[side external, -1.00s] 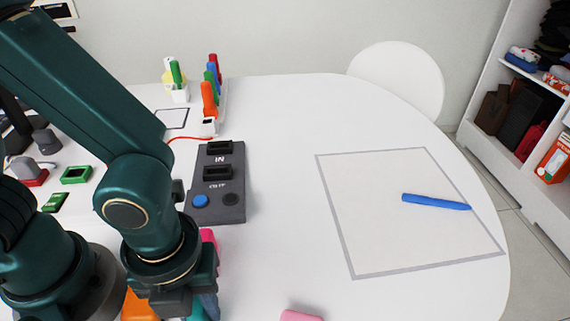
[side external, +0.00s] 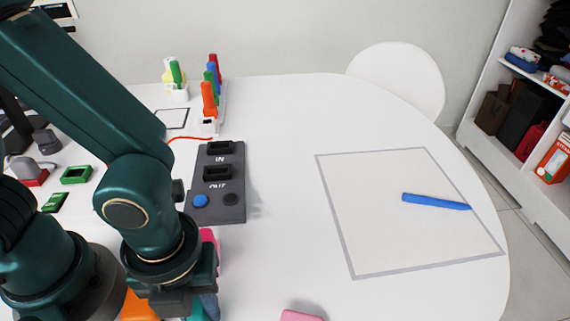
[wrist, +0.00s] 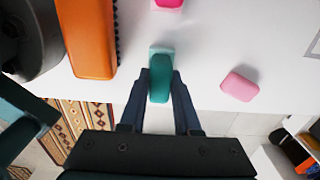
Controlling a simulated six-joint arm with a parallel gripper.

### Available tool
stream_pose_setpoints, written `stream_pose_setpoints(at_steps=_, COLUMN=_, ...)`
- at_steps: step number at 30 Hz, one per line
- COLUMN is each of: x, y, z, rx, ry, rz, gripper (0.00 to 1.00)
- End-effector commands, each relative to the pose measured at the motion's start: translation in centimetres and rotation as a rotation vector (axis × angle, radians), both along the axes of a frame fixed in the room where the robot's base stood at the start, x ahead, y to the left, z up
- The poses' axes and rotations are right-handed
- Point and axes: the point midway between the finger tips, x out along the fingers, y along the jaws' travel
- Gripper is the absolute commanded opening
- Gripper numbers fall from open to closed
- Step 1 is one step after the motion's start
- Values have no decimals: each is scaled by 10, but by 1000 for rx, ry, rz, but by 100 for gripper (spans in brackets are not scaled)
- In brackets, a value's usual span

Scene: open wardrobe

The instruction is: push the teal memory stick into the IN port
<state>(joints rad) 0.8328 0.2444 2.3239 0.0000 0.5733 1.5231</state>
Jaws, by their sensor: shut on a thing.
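The teal memory stick (wrist: 160,76) is between the two fingers of my gripper (wrist: 160,86) in the wrist view, near the table's front edge. My gripper is shut on it. In the side view a little teal (side external: 197,312) shows at the bottom edge, mostly hidden by my wrist. The dark port block (side external: 232,197) stands beyond my gripper on the white table. Its IN port (side external: 220,147) is the far slot, with the OUT port (side external: 217,173) nearer. Both slots look empty. A blue button (side external: 200,201) and a dark button sit at its near end.
Pink blocks lie near the stick, one on the right (wrist: 239,87) and one ahead (wrist: 168,3). An orange brush-like thing (wrist: 88,38) is to the left. The middle of the table is clear.

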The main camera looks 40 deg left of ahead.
Motion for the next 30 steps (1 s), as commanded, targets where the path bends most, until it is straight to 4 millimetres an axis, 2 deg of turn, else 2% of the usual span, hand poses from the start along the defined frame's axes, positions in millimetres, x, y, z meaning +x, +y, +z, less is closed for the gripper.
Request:
stream_pose_setpoints(at_steps=8, x=0, y=0, z=0, rx=0, ry=0, rz=0, gripper=0)
stream_pose_setpoints(at_steps=9, x=0, y=0, z=0, rx=0, ry=0, rz=0, gripper=23)
stream_pose_setpoints(at_steps=11, x=0, y=0, z=0, rx=0, ry=0, rz=0, gripper=0)
stream_pose_setpoints(at_steps=30, x=0, y=0, z=5, rx=-1, ry=-1, rz=0, gripper=0)
